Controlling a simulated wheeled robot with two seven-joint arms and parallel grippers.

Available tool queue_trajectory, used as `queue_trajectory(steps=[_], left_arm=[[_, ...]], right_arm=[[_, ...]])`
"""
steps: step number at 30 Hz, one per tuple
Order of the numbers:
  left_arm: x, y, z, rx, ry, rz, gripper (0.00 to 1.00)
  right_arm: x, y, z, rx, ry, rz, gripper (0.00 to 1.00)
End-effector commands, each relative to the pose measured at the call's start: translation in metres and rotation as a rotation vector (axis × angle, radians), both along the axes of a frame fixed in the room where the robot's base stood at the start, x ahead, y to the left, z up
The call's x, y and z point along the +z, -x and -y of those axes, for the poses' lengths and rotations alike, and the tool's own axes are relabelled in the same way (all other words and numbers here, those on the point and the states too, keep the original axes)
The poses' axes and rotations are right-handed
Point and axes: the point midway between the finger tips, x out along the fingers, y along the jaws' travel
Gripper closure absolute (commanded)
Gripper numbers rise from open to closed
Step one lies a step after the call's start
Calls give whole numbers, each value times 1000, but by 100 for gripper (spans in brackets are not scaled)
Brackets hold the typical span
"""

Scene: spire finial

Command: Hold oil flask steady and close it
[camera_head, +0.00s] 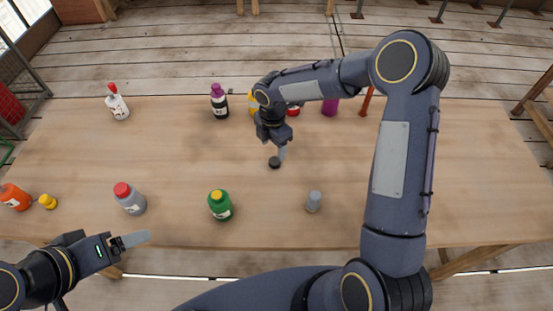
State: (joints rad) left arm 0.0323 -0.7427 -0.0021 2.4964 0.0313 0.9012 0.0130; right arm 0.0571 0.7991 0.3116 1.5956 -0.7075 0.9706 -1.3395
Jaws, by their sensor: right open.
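I cannot tell for certain which vessel is the oil flask. A small grey flask-like container (313,203) stands upright near the front edge of the table, right of centre. A small black round piece (274,163), perhaps a cap, lies on the table at the middle. My right gripper (279,154) points down at this black piece, with its fingertips just above or beside it; it is open and whether it touches is unclear.
The wooden table (400,222) also bears a green bottle (220,207), a grey red-capped bottle (130,200), an orange bottle (15,198), a white bottle (118,105) and a purple-capped bottle (219,103). My right arm hides things at the back. The table's right side is clear.

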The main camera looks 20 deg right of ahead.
Motion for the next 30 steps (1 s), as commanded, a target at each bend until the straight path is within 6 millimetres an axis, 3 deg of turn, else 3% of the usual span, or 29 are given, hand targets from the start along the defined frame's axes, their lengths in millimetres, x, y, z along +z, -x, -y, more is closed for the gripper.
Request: queue_trajectory(steps=[8, 16, 25, 30], left_arm=[[0, 0, 0, 0, 0, 0, 23], [4, 0, 0, 0, 0, 0, 23], [6, 0, 0, 0, 0, 0, 23], [18, 0, 0, 0, 0, 0, 23]], right_arm=[[-1, 0, 0, -2, 0, -1, 40], [-25, 0, 1, -4, 1, -3, 40], [-28, 0, 1, -4, 0, -1, 40], [-49, -4, 5, -2, 1, -6, 40]])
